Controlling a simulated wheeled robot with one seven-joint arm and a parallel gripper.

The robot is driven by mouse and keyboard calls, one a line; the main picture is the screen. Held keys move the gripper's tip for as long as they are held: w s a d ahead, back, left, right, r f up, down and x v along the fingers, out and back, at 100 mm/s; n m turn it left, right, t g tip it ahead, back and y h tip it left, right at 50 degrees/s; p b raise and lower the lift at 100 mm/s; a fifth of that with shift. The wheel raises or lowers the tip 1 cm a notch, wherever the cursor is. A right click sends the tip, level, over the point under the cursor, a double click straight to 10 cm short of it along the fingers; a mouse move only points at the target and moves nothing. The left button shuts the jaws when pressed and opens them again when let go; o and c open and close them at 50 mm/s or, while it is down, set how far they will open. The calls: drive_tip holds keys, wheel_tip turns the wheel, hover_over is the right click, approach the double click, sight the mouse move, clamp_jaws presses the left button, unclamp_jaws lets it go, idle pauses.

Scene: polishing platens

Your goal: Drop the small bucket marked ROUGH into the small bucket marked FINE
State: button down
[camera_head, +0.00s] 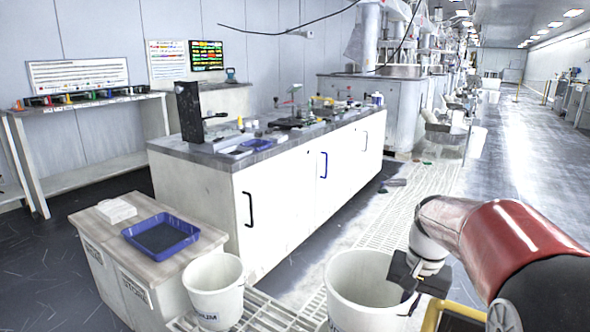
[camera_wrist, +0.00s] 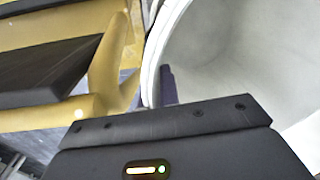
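Two white buckets stand in the lower part of the head view. The left bucket (camera_head: 214,295) has a dark label low on its front that I cannot read clearly. The right bucket (camera_head: 345,300) appears larger, and its label is mostly cut off by the frame's bottom edge. I cannot tell which is ROUGH or FINE. My gripper (camera_head: 406,278) is at the right bucket's right rim. In the wrist view, a white bucket's rim and inside (camera_wrist: 225,60) fill the right side, with a dark finger (camera_wrist: 168,85) at the rim. The other finger and any grip are not clear.
A low cabinet (camera_head: 190,262) with a blue tray (camera_head: 160,236) and white block stands left of the buckets. A long white counter (camera_head: 290,190) stands behind. A yellow frame (camera_head: 460,309) is close beside my gripper, also in the wrist view (camera_wrist: 112,70). The right aisle is clear.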

drive_tip(key=c, duration=1.6)
unclamp_jaws()
drive_tip(key=r, duration=0.5)
drive_tip(key=r+p, duration=0.1)
drive_tip(key=r, duration=0.1)
drive_tip(key=shift+s+d+r, duration=0.15)
drive_tip(key=shift+d+r, duration=0.2)
drive_tip(key=shift+r, duration=0.05)
